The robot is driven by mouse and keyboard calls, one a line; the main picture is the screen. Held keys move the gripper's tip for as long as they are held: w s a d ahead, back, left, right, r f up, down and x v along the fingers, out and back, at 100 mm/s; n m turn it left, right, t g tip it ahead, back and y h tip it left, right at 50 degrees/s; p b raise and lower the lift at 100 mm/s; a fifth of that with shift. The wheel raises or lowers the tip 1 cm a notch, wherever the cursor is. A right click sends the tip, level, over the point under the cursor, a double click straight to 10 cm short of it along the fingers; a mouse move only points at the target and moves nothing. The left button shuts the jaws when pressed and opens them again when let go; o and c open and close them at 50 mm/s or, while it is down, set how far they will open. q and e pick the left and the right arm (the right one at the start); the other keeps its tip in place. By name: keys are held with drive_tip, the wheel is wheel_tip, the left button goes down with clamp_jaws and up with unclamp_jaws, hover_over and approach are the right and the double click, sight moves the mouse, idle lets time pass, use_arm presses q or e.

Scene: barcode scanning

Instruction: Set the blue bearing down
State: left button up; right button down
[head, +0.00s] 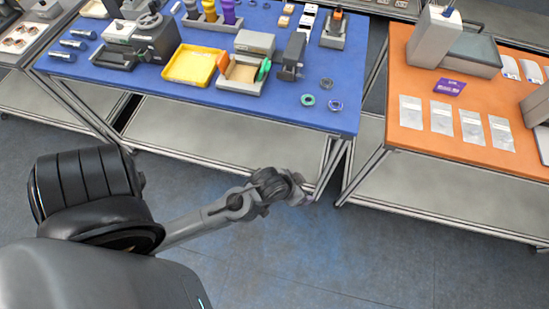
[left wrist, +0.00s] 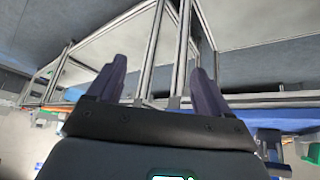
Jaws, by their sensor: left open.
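Three small rings lie at the front right of the blue table in the head view: a teal-green one (head: 308,100), a bluish one (head: 335,105) that looks like the blue bearing, and a dark one (head: 326,84). They lie flat and apart from each other. My left gripper (head: 303,198) is in front of the table's front edge, over the floor, away from the rings. In the left wrist view its two dark fingers (left wrist: 160,68) are spread with nothing between them. My right gripper is in neither view.
The blue table (head: 240,112) also holds a yellow tray (head: 193,65), a grey box with wood-coloured contents (head: 240,86) and an upright dark grey device (head: 292,58). An orange table (head: 410,85) with several silver packets stands to the right. The blue table's front right is mostly clear.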

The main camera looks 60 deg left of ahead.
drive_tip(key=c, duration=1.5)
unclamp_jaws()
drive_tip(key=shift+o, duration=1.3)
use_arm(q)
drive_tip(key=s+r+m+g, duration=0.2)
drive_tip(key=s, duration=0.7)
drive_tip(key=shift+d+r+m+g, duration=0.25)
drive_tip(key=shift+m+g, duration=0.05)
drive_tip(key=shift+g, duration=0.1)
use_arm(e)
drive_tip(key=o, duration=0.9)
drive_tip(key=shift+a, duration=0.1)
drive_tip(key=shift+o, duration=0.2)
